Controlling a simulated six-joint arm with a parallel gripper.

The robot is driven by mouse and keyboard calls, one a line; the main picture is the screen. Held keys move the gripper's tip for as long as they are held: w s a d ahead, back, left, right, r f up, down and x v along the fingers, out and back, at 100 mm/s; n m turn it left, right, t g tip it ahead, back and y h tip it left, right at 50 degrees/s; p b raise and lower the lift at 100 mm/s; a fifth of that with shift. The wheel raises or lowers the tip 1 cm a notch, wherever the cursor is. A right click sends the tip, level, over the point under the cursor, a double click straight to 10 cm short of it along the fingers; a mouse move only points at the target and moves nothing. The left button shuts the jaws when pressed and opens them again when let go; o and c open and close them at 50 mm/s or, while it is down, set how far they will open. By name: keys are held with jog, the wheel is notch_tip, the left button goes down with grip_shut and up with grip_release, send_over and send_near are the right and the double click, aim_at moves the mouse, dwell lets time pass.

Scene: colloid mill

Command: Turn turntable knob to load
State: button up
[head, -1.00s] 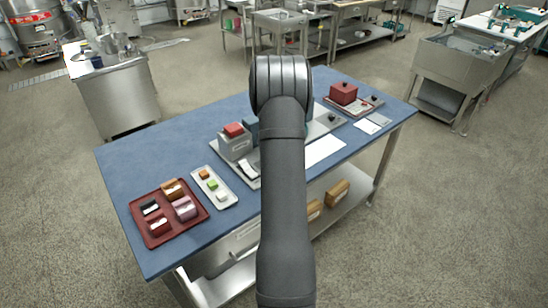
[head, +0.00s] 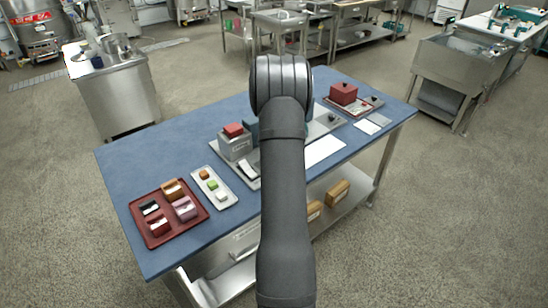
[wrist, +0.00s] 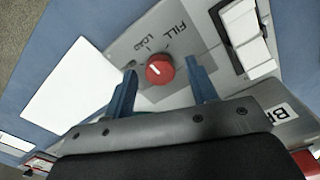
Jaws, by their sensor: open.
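In the wrist view a round red knob (wrist: 160,69) with a white pointer line sits on a grey panel (wrist: 125,47). The words LOAD and FILL are printed beside it. The white line points up and left in that view, towards the LOAD side. My gripper (wrist: 162,82) is open, with one blue finger on each side of the knob. I cannot tell whether either finger touches it. In the head view my arm hides the knob and the gripper.
The blue table (head: 180,130) holds a maroon tray (head: 150,238) with several small containers, a white tray (head: 226,200) with small blocks, and a grey box with a red top (head: 234,132). A red box (head: 343,93) stands at the far right. A white sheet (wrist: 75,92) lies beside the panel.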

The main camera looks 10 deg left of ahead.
notch_tip(320, 180, up, 18)
jog(key=shift+f, duration=0.25)
dwell(0.4)
notch_tip(320, 180, down, 18)
jog(key=shift+r, duration=0.2)
dwell(0.4)
jog(key=shift+r, duration=0.1)
